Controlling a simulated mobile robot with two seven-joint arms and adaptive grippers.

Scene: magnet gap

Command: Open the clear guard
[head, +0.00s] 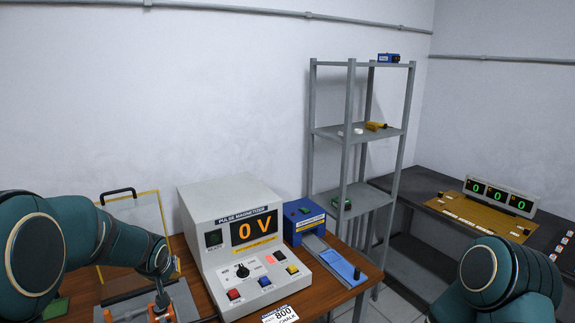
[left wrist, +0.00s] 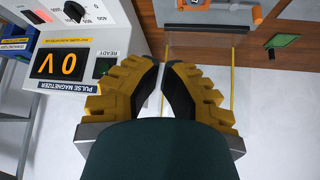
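The clear guard (head: 131,227) is a see-through panel with yellow edges and a black handle (head: 118,193) on its top edge. It stands raised, nearly upright, at the left of the wooden table, beside the pulse magnetizer (head: 238,245). In the left wrist view the guard (left wrist: 208,45) shows behind my fingers. My left gripper (left wrist: 161,72) has its yellow fingers brought together, with only a thin gap and nothing visible between them. In the head view my left arm hides most of that gripper and part of the guard. My right gripper is out of view; only its arm shows.
The magnetizer reads 0 V. A blue unit (head: 303,218) with a sliding tray stands right of it. Orange-handled parts (head: 160,306) sit before the guard. A grey shelf rack (head: 358,132) and a dark bench with a 0 0 0 display (head: 498,196) stand farther right.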

